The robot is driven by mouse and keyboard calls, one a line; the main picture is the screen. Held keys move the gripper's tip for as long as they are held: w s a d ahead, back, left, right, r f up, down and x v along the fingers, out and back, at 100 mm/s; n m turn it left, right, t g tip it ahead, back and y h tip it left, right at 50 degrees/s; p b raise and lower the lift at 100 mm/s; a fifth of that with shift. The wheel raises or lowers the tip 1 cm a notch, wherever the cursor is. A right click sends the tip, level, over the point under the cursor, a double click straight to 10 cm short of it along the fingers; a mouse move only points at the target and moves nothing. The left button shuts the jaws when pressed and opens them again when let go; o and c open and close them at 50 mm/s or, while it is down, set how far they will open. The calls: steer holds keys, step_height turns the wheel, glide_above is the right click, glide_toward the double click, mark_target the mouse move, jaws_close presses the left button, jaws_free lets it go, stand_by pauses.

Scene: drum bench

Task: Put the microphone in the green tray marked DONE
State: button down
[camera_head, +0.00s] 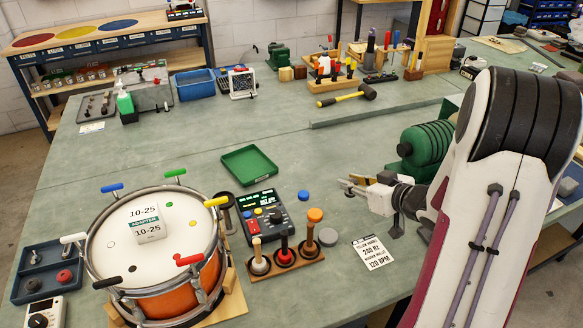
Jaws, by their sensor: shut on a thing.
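The green tray (250,166) lies on the bench behind the drum and looks empty; I cannot read a DONE mark on it. My gripper (350,187) is to the right of the tray, apart from it and seemingly above the bench. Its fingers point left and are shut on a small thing. That thing is too small and too hidden by the fingers to tell whether it is the microphone. I cannot pick out a microphone for certain anywhere else.
An orange drum (165,282) stands front left. A dark control box (264,216) and a wooden rack (286,264) with knobbed handles are beside it. A printed card (373,252) lies below my gripper. The bench between tray and gripper is clear. A mallet (347,95) lies farther back.

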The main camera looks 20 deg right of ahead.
steer(key=w+a+n+g+y, duration=0.1)
steer(key=w+a+n+y, duration=0.2)
steer(key=w+a, duration=1.4)
steer(key=w+r+m+t+h, duration=0.1)
steer(key=w+r+m+h, duration=0.2)
steer(key=w, duration=0.6)
steer(key=shift+w+d, duration=0.25)
step_height(320, 180, down, 6)
steer(key=shift+f, duration=0.15)
